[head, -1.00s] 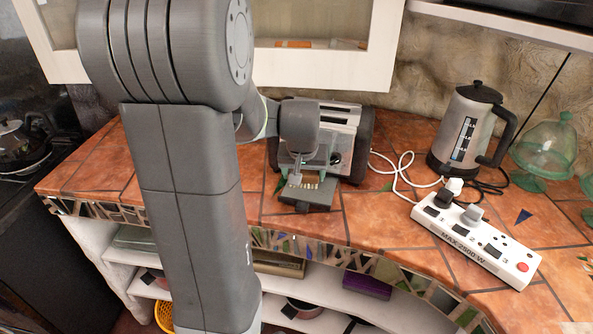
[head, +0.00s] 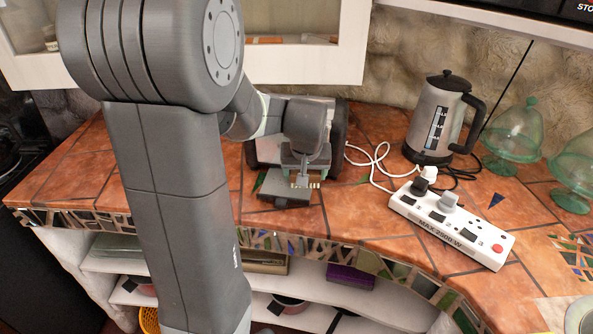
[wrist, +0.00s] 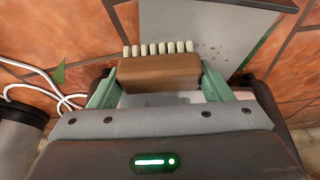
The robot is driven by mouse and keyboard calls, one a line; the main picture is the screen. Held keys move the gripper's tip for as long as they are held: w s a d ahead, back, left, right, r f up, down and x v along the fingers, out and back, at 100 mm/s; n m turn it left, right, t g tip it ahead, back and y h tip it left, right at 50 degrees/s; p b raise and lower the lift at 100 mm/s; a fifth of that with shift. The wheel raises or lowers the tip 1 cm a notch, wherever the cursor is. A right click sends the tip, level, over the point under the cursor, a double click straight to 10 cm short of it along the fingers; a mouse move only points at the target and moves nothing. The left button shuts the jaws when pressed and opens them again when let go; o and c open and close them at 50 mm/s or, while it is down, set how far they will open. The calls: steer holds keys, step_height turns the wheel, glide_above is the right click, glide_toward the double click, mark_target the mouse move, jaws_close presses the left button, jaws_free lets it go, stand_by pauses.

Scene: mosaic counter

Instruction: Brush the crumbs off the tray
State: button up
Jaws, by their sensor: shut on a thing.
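The flat grey tray (head: 276,188) juts out at the front of the toaster; it also shows in the wrist view (wrist: 165,20). Small brown crumbs (wrist: 216,50) lie on it, to the right of the brush in the wrist view. My gripper (head: 304,168) is shut on a brush with a wooden block (wrist: 160,72) and a row of cream bristles (wrist: 160,48). The brush is at the tray's right edge in the head view, with its end bristles past that edge. I cannot tell whether the bristles touch the tray.
The toaster (head: 338,140) is mostly hidden behind my gripper. A white cord (head: 372,160) runs to a power strip (head: 452,224) on the right. The counter's mosaic front edge (head: 290,242) is near.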

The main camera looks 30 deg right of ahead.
steer(key=shift+s+d, duration=0.3)
steer(key=shift+d, duration=0.05)
steer(key=shift+f, duration=0.1)
steer(key=shift+w+a, duration=0.75)
steer(key=shift+a, duration=0.25)
steer(key=shift+w+a, duration=1.6)
steer(key=shift+a, duration=0.15)
steer(key=shift+w+a+b, duration=0.4)
steer(key=shift+w+a, duration=0.7)
steer(key=shift+a, duration=0.2)
step_height(320, 180, up, 6)
steer(key=p, duration=0.4)
